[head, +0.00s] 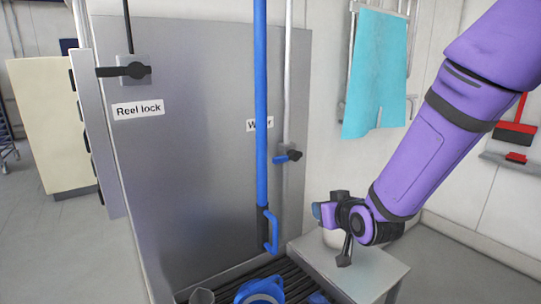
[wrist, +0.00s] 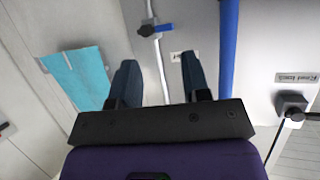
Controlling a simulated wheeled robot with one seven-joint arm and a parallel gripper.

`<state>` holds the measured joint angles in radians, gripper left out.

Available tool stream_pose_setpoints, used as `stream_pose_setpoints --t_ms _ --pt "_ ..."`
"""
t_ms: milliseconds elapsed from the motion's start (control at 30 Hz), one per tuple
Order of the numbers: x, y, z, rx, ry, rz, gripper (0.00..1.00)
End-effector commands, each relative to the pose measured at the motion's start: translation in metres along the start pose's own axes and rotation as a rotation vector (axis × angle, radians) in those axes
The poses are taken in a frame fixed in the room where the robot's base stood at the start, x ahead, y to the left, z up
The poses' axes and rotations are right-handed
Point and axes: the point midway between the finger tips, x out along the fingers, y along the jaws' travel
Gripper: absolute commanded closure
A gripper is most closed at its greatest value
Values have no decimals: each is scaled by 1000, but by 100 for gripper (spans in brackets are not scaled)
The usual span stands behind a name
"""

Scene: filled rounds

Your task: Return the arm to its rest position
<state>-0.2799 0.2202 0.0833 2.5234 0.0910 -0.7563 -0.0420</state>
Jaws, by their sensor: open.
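My purple arm (head: 425,150) reaches in from the upper right in the head view. My gripper (head: 343,258) is at its lower end, above a light grey box-like stand at the lower right. In the wrist view my gripper (wrist: 160,80) shows two dark fingers spread well apart, with nothing between them but the wall and a pipe behind. It is open and empty. It appears clear of the blue hose and handle to its left in the head view.
A blue pole (head: 261,110) with a blue handle (head: 271,232) hangs before a grey panel (head: 190,120) bearing a reel lock (head: 134,70) and a blue valve lever (head: 282,159). A turquoise towel (head: 376,72) hangs behind my arm. A grey stand (head: 375,275) is below my gripper.

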Motion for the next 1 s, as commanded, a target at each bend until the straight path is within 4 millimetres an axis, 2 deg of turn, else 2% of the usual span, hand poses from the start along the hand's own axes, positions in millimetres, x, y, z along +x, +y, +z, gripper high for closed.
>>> stream_pose_setpoints --t_ms 33,200,367,500,733,1000 --pt "-11 8 -10 5 -20 12 57" --pt "-49 29 -29 23 -121 43 57" --pt "-91 47 -41 41 -217 74 57" --pt "-133 60 -47 63 -302 103 57" --pt "-210 75 -47 103 -440 150 57" --pt "-301 80 -32 164 -594 203 57"
